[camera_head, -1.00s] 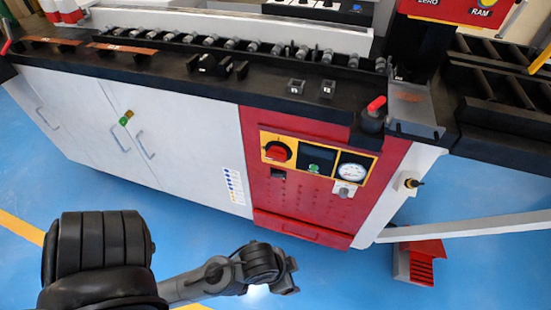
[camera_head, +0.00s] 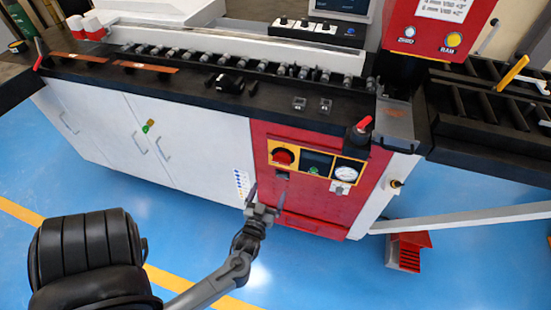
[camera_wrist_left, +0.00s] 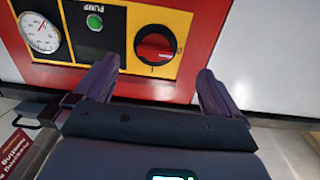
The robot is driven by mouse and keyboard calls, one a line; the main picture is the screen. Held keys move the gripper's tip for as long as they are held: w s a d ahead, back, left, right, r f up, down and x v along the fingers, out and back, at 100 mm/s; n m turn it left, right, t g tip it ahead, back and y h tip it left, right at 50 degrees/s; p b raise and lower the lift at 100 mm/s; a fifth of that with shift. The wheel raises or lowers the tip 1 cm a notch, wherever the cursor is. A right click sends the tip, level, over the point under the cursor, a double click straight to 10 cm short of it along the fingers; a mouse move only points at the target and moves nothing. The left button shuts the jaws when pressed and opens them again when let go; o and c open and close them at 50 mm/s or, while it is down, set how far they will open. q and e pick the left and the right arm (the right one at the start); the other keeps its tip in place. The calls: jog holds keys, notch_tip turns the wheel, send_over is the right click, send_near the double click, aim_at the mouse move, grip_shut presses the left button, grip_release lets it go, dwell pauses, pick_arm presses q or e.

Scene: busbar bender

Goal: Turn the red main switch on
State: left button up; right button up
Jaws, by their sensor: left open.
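The red main switch (camera_head: 282,156) is a round red knob on a yellow-framed panel at the left of the red cabinet front. It also shows in the left wrist view (camera_wrist_left: 154,47), on a black plate, ahead of the fingers and between their lines. My left gripper (camera_head: 266,189) is open and empty, below and slightly left of the switch, apart from it. Its two spread fingers also show in the left wrist view (camera_wrist_left: 155,80). My right gripper is not in view.
Beside the switch are a green pump button (camera_head: 314,170) and a pressure gauge (camera_head: 346,173). A small grey knob (camera_head: 340,187) sits below the gauge. The black worktop (camera_head: 200,85) overhangs the panel. The blue floor (camera_head: 310,280) in front is clear.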

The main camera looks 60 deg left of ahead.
aim_at(281, 164)
pick_arm(q)
jog(key=x, duration=0.3)
jog(key=r+b+x, duration=0.1)
jog(key=x, duration=0.2)
jog(key=r+x, duration=0.1)
jog(key=x, duration=0.3)
jog(key=shift+w+d+r, duration=0.15)
jog(key=shift+w+r, duration=0.05)
jog(key=shift+w, duration=0.1)
jog(key=shift+b+x, duration=0.35)
jog(key=shift+x, duration=0.55)
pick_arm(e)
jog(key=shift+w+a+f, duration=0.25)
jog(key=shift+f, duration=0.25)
pick_arm(q)
jog(key=shift+s, duration=0.1)
jog(key=shift+c, duration=0.2)
